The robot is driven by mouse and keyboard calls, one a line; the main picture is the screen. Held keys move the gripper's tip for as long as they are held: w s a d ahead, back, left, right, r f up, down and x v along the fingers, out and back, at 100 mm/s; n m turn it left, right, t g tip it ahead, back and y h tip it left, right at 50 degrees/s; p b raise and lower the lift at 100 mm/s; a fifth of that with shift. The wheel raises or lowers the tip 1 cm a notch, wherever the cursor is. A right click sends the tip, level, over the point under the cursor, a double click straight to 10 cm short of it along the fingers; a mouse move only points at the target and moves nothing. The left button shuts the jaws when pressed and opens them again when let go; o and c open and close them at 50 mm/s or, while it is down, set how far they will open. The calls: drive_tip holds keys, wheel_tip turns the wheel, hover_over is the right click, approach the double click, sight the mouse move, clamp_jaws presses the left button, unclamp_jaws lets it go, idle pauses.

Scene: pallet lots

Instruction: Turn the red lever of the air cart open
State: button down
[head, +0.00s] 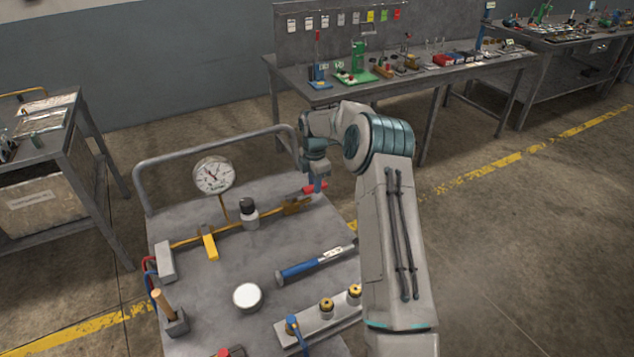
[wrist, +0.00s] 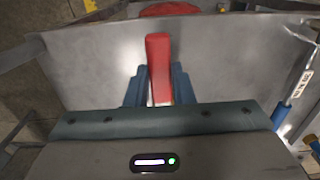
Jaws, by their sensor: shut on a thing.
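The air cart (head: 195,320) is a grey-topped trolley in front of me. A brass valve (head: 297,206) sits at the right end of its yellow pipe. The red lever (head: 316,188) shows beside this valve, partly hidden by my gripper (head: 318,178). In the wrist view the red lever (wrist: 158,55) runs up between the two blue fingers of my gripper (wrist: 159,88), which are shut on it. The lever's lower part is hidden between the fingers. I cannot tell the valve's exact angle.
A pressure gauge (head: 213,175), a yellow lever (head: 209,243) and a dark-capped bottle-like part (head: 248,212) stand along the pipe. The cart's rail (head: 215,145) rises behind. A workbench (head: 420,75) stands beyond.

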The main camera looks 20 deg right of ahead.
drive_tip(key=shift+w+r, duration=0.1)
drive_tip(key=shift+r, duration=0.05)
drive_tip(key=c, duration=1.2)
unclamp_jaws()
drive_tip(key=shift+c, duration=0.2)
wheel_tip(320, 180, up, 14)
drive_tip(key=b, duration=0.1)
